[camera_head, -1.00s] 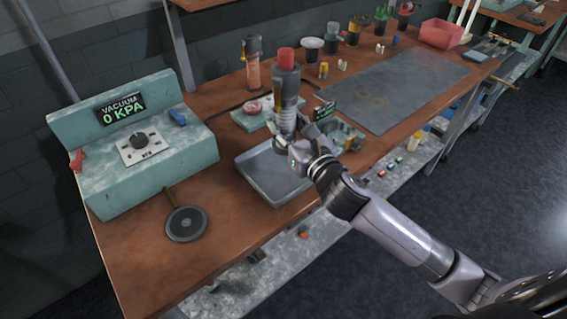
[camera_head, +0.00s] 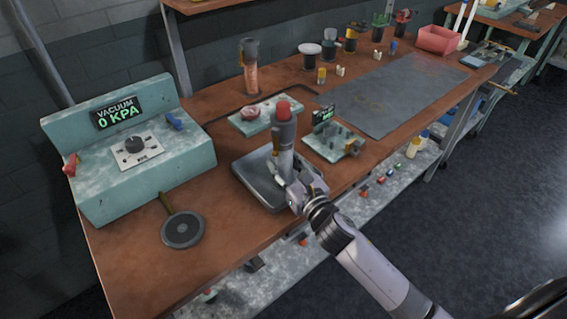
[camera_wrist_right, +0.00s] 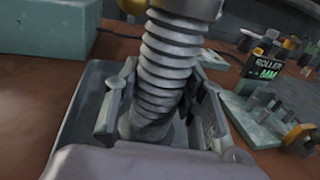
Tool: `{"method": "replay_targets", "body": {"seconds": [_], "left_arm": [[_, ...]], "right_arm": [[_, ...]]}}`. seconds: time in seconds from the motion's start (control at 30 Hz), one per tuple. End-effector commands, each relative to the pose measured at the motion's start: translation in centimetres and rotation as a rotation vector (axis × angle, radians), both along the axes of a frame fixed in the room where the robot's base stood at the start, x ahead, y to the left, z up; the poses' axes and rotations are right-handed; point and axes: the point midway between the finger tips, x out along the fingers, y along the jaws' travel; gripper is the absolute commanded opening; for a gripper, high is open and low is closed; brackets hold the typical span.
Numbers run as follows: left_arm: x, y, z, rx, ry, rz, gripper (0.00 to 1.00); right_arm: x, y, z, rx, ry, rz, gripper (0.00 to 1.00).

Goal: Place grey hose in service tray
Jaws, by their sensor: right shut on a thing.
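In the right wrist view the ribbed hose (camera_wrist_right: 168,60) stands between the two fingers of my gripper (camera_wrist_right: 160,112), leaning slightly. The service tray (camera_head: 244,178) is a shallow grey tray on the brown bench, directly below the gripper. The hose's lower end is hidden, so I cannot tell whether it touches the tray floor. My left gripper is not in view.
A teal vacuum box (camera_head: 150,155) and a round dark paddle (camera_head: 183,229) are left of the tray. A teal roller fixture (camera_head: 334,143) stands close on the right. A teal block (camera_head: 262,116) and a clear-bodied tool (camera_head: 250,72) are behind. A grey mat (camera_head: 395,92) lies farther right.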

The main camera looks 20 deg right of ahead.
Motion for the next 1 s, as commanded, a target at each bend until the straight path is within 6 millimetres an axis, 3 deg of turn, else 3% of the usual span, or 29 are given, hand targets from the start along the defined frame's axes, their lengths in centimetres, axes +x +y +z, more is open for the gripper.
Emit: {"method": "replay_targets", "body": {"seconds": [0.13,0.17,0.43,0.83,1.0], "left_arm": [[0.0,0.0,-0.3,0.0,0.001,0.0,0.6],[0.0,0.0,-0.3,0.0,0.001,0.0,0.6],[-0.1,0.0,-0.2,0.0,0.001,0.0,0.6],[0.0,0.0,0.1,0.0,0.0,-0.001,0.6],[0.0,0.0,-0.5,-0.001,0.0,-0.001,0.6]], "right_arm": [[0.0,0.0,-0.2,-0.001,-0.003,0.001,0.0],[0.0,0.0,-0.4,-0.001,0.0,0.0,0.38],[0.0,0.0,-0.3,0.0,0.0,0.0,0.56],[-0.1,0.0,0.1,0.001,0.001,0.0,0.57],[-2.8,-0.4,-0.2,-0.001,0.003,0.001,0.57]]}}
